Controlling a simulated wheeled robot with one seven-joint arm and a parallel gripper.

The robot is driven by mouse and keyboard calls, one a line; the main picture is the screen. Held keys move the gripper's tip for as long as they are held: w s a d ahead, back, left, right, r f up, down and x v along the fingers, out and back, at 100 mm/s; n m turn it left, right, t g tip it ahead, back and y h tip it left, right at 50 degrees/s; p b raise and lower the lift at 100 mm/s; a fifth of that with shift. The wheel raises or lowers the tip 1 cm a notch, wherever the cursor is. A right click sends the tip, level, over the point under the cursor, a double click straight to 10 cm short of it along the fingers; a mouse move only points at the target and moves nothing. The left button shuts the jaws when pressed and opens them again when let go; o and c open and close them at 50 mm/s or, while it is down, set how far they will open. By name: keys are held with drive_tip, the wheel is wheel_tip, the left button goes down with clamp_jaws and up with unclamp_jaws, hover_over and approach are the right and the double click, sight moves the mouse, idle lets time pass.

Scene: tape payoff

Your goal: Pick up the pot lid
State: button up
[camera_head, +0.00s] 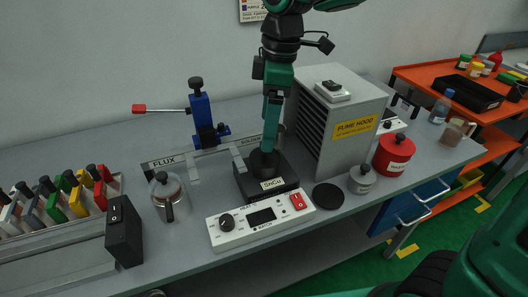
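The solder pot (267,184) is a black block labelled SnCu near the middle of the bench. A dark, rounded piece that looks like its lid (262,165) sits on top. My gripper (268,149) reaches straight down from above, its long green fingers ending at the top of this lid. The fingers are seen edge-on and overlap, so I cannot tell whether they are open or shut on a knob. The fingertips hide the lid's top. A flat black disc (328,196) lies on the bench to the right.
A white control box (260,221) stands in front of the pot. The fume hood (352,128) is close on the right, a blue clamp stand (201,117) on the left. A flux pot (170,198), small jar (361,181) and red canister (393,156) stand nearby.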

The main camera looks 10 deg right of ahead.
drive_tip(key=shift+w+a+f, duration=0.1)
drive_tip(key=shift+f, duration=1.8)
drive_tip(key=shift+w+a+f, duration=0.1)
drive_tip(key=shift+f, duration=1.8)
drive_tip(key=c, duration=1.2)
